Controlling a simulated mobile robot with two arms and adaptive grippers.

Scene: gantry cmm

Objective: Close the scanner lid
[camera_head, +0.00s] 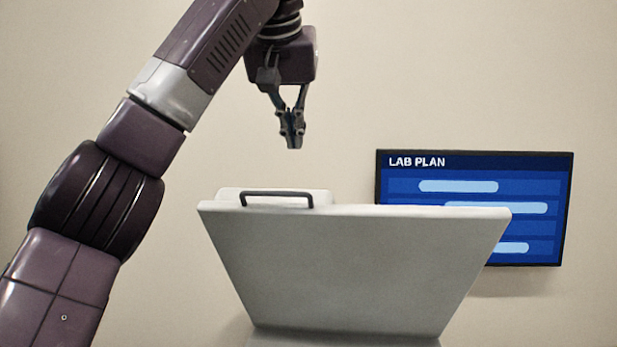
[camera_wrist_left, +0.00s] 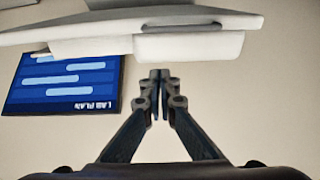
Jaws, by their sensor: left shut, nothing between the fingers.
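The scanner lid (camera_head: 350,270) is a light grey panel that stands raised, its wide upper edge across the middle of the head view. A dark bar handle (camera_head: 277,194) shows at the left part of that edge. My left gripper (camera_head: 294,146) points down above the lid, a little right of the handle, apart from both. Its fingers are shut with nothing between them. In the left wrist view, the lid (camera_wrist_left: 60,33) crosses the top of the picture, beyond the shut fingertips (camera_wrist_left: 160,74). The scanner's body below the lid is mostly hidden. My right gripper is not in view.
A wall screen reading LAB PLAN (camera_head: 475,160) hangs behind the lid at the right, partly covered by it. It shows upside down in the left wrist view (camera_wrist_left: 63,85). The space around my left gripper is free, with plain wall behind.

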